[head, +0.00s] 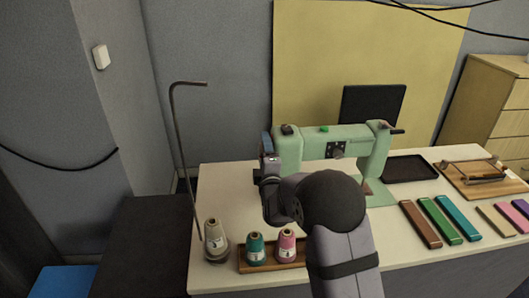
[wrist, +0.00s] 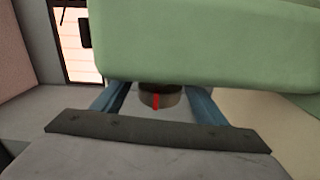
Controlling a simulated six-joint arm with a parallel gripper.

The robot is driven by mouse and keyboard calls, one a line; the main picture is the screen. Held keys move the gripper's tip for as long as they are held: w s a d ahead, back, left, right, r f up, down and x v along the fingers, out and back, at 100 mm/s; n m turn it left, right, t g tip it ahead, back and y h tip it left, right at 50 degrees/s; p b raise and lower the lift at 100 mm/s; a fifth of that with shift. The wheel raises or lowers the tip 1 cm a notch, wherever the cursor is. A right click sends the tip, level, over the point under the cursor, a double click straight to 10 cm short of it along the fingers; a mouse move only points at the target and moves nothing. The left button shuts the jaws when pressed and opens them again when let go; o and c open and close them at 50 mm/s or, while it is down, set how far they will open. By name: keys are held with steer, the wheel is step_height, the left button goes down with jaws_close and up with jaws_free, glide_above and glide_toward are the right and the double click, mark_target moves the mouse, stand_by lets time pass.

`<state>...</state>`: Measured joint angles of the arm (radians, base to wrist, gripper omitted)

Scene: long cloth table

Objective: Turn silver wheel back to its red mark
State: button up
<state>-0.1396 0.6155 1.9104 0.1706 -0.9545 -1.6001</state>
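The silver wheel (wrist: 150,97) shows in the wrist view as a short, dark metallic cylinder just under the edge of the green sewing machine (wrist: 190,45). A red mark (wrist: 157,102) runs down the wheel's near face. My gripper (wrist: 158,100) has its blue fingers spread on either side of the wheel; a narrow gap seems to show on the left, and contact on the right is unclear. The fingertips are partly hidden behind the machine. In the head view my gripper (head: 267,150) is at the left end of the green machine (head: 305,145), hiding the wheel.
Thread cones (head: 255,247) stand near the front left edge, next to a bent metal rod (head: 181,150). A black tray (head: 408,168) and coloured bars (head: 440,220) lie to the right.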

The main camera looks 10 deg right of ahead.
steer(key=c, duration=0.9)
steer(key=shift+c, duration=0.2)
steer(key=shift+r+g+p, duration=0.2)
steer(key=shift+g+p, duration=0.1)
steer(key=shift+p, duration=0.5)
steer(key=shift+r+g+p, duration=0.15)
steer(key=shift+g+p, duration=0.35)
steer(key=shift+p, duration=0.6)
steer(key=g+p, duration=0.2)
steer(key=p, duration=0.3)
steer(key=g+p, duration=0.2)
steer(key=p, duration=0.3)
steer(key=g+p, duration=0.2)
steer(key=p, duration=0.6)
steer(key=g+p, duration=0.1)
steer(key=p, duration=0.3)
steer(key=shift+p, duration=0.35)
steer(key=shift+f+p, duration=0.4)
steer(key=shift+p, duration=0.25)
